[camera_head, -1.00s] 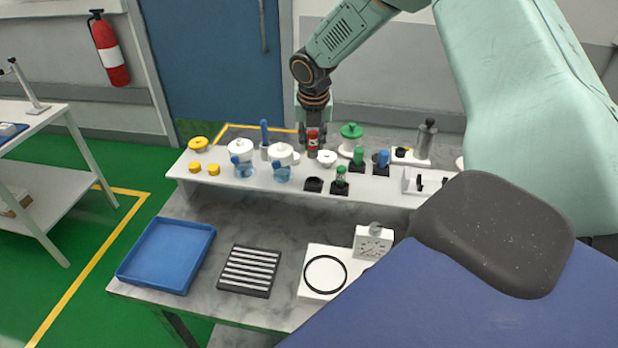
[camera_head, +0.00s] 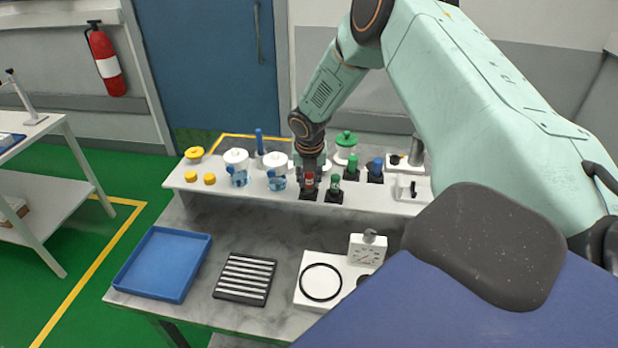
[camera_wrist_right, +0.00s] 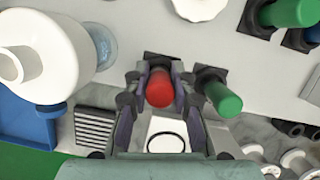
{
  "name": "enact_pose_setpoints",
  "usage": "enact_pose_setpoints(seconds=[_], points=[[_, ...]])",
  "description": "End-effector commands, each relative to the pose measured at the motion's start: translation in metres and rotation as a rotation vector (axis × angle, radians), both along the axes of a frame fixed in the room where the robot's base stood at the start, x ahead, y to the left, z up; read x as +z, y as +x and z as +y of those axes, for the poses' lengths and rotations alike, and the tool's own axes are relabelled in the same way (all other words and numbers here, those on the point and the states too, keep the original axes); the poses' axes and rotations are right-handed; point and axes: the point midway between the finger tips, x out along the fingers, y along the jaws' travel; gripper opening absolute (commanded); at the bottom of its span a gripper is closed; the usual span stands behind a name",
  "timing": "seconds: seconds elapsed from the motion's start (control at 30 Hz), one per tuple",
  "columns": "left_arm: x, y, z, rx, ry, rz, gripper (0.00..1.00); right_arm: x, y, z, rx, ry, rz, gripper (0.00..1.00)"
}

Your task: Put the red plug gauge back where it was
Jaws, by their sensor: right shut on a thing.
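The red plug gauge (camera_head: 309,181) is upright between the fingers of my right gripper (camera_head: 311,178), at the front of the white shelf. In the right wrist view the red gauge (camera_wrist_right: 160,88) sits between both fingers of the right gripper (camera_wrist_right: 159,97), which is shut on it. A black square holder (camera_head: 308,194) is directly under the gauge. I cannot tell whether the gauge is seated in it or just above. A green plug gauge (camera_head: 335,184) stands in its own black holder just to the right. My left gripper is not in view.
The white shelf (camera_head: 215,200) also carries white lidded jars (camera_head: 275,160), yellow caps (camera_head: 195,153), and green (camera_head: 353,163) and blue gauges (camera_head: 377,167) behind.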

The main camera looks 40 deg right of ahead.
Motion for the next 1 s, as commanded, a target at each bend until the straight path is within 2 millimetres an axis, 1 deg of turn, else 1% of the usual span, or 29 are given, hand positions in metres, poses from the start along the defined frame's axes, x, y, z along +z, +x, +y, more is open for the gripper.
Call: enact_pose_setpoints(seconds=[0.07,0.1,0.37,0.63,0.73,0.87,1.0], points=[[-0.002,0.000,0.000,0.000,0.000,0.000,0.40,-0.003,0.000,0.000,0.000,0.000,0.000,0.00],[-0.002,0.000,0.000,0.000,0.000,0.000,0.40,-0.003,0.000,0.000,0.000,0.000,0.000,0.25],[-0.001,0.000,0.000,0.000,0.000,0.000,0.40,-0.002,0.000,0.000,0.000,0.000,0.000,0.47],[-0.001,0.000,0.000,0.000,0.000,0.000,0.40,-0.002,0.000,0.000,0.000,0.000,0.000,0.47],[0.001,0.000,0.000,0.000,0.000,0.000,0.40,0.003,0.000,0.000,-0.001,0.001,-0.001,0.47],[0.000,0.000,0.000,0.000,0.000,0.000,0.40,0.017,-0.003,0.003,0.000,0.003,-0.003,0.47],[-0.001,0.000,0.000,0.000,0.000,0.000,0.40,0.040,-0.007,0.007,-0.001,0.003,-0.005,0.47]])
